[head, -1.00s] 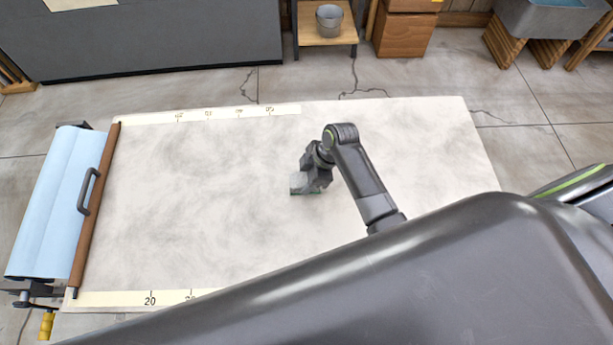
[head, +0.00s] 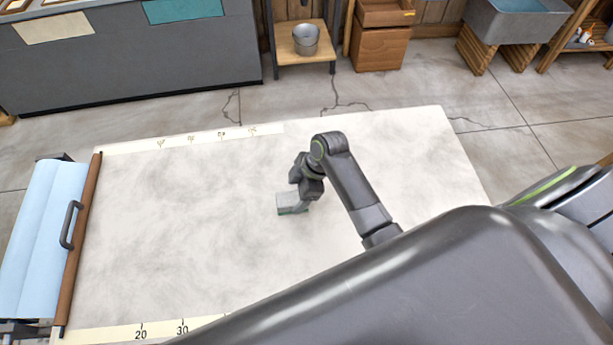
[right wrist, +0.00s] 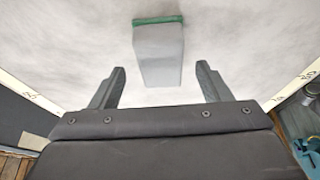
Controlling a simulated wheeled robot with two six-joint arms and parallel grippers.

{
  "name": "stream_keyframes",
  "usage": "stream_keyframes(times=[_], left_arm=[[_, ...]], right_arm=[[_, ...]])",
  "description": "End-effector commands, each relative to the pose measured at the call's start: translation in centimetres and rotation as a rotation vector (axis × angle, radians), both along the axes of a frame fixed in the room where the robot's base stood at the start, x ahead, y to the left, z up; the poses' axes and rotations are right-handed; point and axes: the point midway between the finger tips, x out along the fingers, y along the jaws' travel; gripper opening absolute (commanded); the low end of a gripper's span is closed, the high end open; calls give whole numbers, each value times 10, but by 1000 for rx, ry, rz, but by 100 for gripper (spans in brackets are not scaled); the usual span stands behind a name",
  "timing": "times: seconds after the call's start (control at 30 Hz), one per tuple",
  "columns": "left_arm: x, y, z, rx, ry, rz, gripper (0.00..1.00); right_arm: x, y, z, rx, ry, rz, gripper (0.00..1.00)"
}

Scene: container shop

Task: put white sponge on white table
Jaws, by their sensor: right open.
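The white sponge (head: 288,201) has a green layer along one side and is at the middle of the white table (head: 180,230). It also shows in the right wrist view (right wrist: 158,55), where its near end lies between the fingers with a gap on each side. My right gripper (head: 303,190) is just beside and above the sponge in the head view. It is open, with its fingers (right wrist: 159,80) wide apart and not touching the sponge. Whether the sponge lies flat on the table is hard to tell. My left gripper is not in view.
A light blue roll (head: 38,235) with a brown bar (head: 80,250) and grey handle is at the table's left end. Pale ruler strips run along the table's edges. A metal bucket (head: 306,40) stands on a wooden stand behind. The tabletop around the sponge is bare.

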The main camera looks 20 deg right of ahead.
Motion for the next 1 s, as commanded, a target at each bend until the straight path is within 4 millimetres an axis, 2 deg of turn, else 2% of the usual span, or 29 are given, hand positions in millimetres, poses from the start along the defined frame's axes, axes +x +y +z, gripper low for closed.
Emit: stream_keyframes(times=[0.3, 0.5, 1.0], left_arm=[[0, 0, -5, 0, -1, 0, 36], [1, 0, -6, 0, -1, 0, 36], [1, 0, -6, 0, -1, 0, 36]], right_arm=[[-6, -23, 56, -2, -4, 1, 71], [-8, -32, 78, 0, -1, 1, 71], [-10, -33, 84, 1, 1, 0, 71]])
